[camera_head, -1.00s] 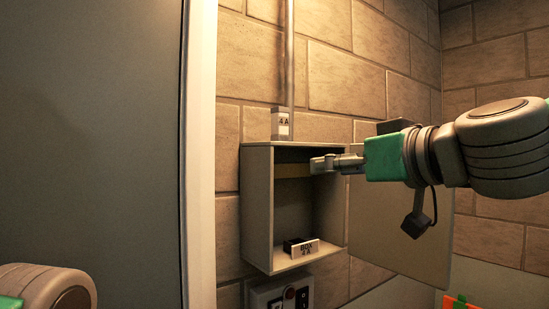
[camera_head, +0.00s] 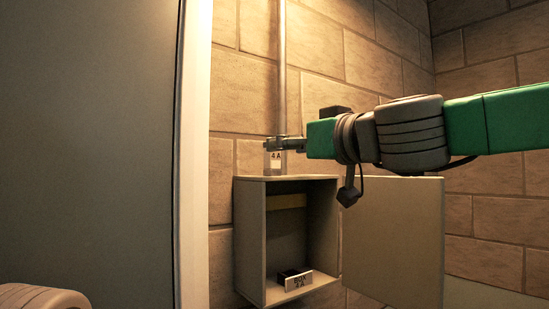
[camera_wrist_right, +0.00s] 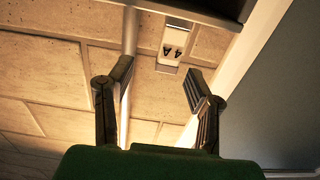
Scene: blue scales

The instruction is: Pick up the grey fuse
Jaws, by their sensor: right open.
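A small grey block marked "4 A" (camera_head: 275,163), which fits the grey fuse, stands upright on top of the open grey wall box (camera_head: 250,240). It also shows upside down in the right wrist view (camera_wrist_right: 174,42). My right gripper (camera_head: 284,144) is at the block's upper end in the head view and overlaps it there. In the right wrist view the right gripper (camera_wrist_right: 160,76) is open and empty. The block lies beyond the gap between its fingertips, nearer the right finger; contact cannot be told. My left gripper is out of view.
A vertical pipe (camera_head: 282,75) runs up the brick wall behind the block. The box door (camera_head: 395,240) hangs open to the right, below my right arm. A grey panel with a pale edge (camera_head: 195,150) stands left.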

